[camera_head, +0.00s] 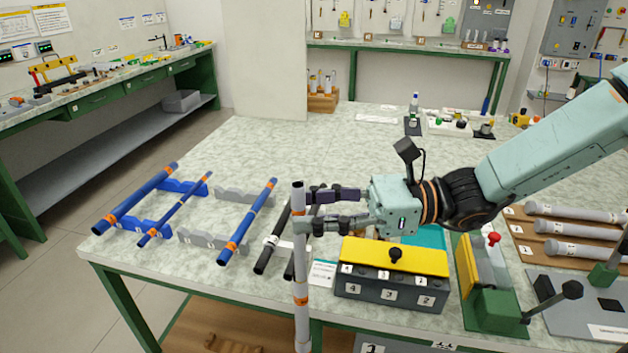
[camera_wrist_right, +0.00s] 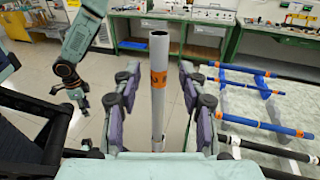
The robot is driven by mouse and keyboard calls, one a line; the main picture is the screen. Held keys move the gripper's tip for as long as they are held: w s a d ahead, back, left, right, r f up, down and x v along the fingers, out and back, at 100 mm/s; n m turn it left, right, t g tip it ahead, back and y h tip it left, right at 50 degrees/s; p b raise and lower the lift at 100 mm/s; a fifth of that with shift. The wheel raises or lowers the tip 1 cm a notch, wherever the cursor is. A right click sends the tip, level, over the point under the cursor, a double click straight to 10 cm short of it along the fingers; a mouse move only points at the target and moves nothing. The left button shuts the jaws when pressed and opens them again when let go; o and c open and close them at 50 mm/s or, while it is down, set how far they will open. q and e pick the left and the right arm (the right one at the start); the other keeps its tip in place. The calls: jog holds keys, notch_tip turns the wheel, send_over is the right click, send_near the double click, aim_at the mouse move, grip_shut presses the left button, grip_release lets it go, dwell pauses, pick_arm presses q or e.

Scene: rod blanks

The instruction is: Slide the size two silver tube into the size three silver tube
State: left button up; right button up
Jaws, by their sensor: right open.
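A silver tube (camera_head: 301,265) with orange bands stands upright in front of the table's near edge. Its lower end is cut off by the head view. In the right wrist view the tube (camera_wrist_right: 158,110) shows its open top end and an orange band. I cannot tell whether it is one tube or two nested, or what supports it. My right gripper (camera_head: 325,209) is open, with a finger on each side of the tube's upper part and gaps visible in the wrist view. My left gripper (camera_wrist_right: 80,98) seems to show small and dark at the left of the wrist view; its jaws are unclear.
Silver tubes lie on a numbered brown board (camera_head: 516,236) at the right. Blue tubes (camera_head: 247,222) and black rods (camera_head: 273,237) lie on supports at the left. A numbered block with a yellow top (camera_head: 420,257) stands below my right gripper.

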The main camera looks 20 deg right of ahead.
notch_tip(320, 180, up, 9)
dwell(0.4)
jog(key=shift+d+r, duration=0.1)
dwell(0.5)
